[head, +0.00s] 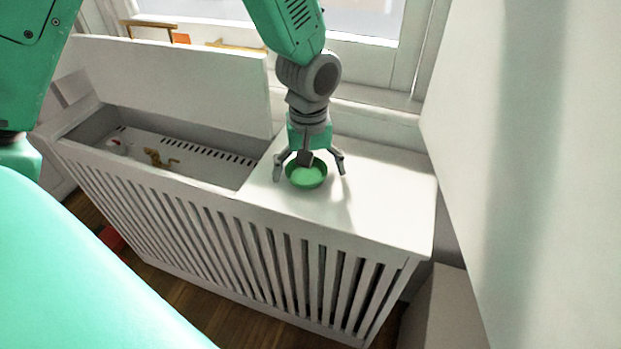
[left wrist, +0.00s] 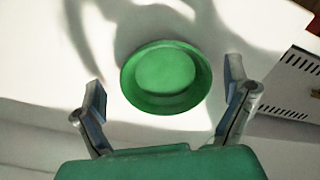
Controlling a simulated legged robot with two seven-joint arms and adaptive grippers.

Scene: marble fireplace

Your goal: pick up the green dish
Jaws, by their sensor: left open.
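The green dish (head: 307,174) is a small round bowl standing upright on the white top (head: 385,190) of a slatted cabinet. My left gripper (head: 309,172) is open above the dish, with a finger out on each side of it. In the left wrist view the dish (left wrist: 166,76) lies ahead of my open left gripper (left wrist: 168,100), roughly centred between the fingertips. The fingers appear apart from its rim. Part of the dish's far rim is hidden behind the gripper in the head view. My right gripper is not in view.
Left of the dish, a raised lid (head: 170,80) stands over an open compartment holding a small gold-coloured object (head: 160,158). A window (head: 350,15) is behind the cabinet and a white wall (head: 530,150) rises at right. The top is clear right of the dish.

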